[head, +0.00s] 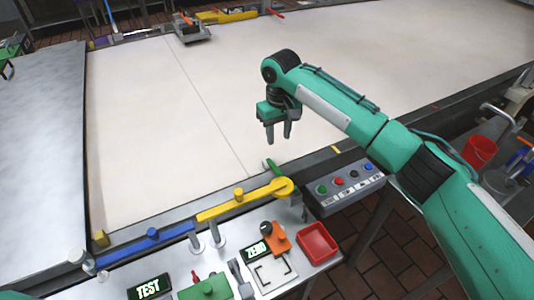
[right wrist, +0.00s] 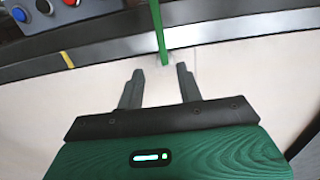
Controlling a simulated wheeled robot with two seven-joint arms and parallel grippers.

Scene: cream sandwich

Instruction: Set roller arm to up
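A yellow bar (head: 225,207) with a knob and a round hub lies along the front edge of the pale belt. A blue bar (head: 140,243) with a blue knob continues it to the left. A short green bar (head: 272,167) stands near the yellow hub; a green bar (right wrist: 158,30) also shows in the right wrist view. Which part is the roller arm is not clear. My right gripper (head: 279,139) is open and empty above the belt, its fingers pointing down. In the right wrist view its fingertips (right wrist: 160,70) are apart, near the green bar's end. My left gripper is not in view.
A button panel (head: 345,188) is fixed right of the yellow hub. A front shelf holds a red tray (head: 318,242), an orange device (head: 276,238), and "TEST" (head: 150,288) and "ZERO" (head: 256,250) displays. A red bucket (head: 479,151) stands far right. The pale belt (head: 150,120) is mostly clear.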

